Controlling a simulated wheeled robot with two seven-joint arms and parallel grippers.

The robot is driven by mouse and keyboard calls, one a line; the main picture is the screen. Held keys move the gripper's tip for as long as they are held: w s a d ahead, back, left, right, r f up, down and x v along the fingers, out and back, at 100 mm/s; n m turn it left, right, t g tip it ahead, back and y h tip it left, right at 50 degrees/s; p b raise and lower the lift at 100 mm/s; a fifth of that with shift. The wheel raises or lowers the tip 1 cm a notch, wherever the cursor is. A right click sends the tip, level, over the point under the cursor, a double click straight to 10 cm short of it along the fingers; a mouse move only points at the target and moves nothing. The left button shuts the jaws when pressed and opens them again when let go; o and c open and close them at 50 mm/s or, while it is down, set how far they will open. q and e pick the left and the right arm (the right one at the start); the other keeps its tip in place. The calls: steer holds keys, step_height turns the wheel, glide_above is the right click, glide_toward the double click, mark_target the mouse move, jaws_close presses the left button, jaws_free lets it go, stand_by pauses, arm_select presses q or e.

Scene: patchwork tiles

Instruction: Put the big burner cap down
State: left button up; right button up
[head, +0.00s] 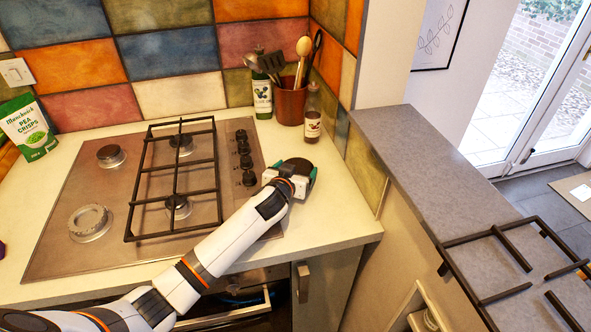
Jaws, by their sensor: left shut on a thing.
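My left gripper (294,172) is shut on the big burner cap (298,163), a dark round disc. It holds the cap over or on the pale worktop, just right of the hob's knobs; I cannot tell whether the cap touches the surface. The gripper hides part of the cap. On the steel hob (60,262), a large bare burner ring (89,222) shows at the front left, with no cap on it. My right gripper is not in view.
A black pan support (173,199) covers the hob's right burners. Another pan support (505,293) lies on the grey ledge (440,170). A utensil pot (290,103), green bottle (262,98) and dark bottle (313,118) stand behind the gripper. Worktop in front of it is clear.

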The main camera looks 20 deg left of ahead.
arm_select(q)
steer(key=shift+f, duration=0.2)
steer(key=o, duration=0.9)
steer(key=shift+s+d, duration=0.1)
steer(key=shift+o, duration=0.2)
steer(key=shift+r, duration=0.25)
steer(key=shift+s, duration=0.3)
steer(key=v, duration=1.1)
steer(key=shift+s+r+b, duration=0.1)
steer(key=shift+r+b, duration=0.1)
steer(key=shift+b, duration=0.15)
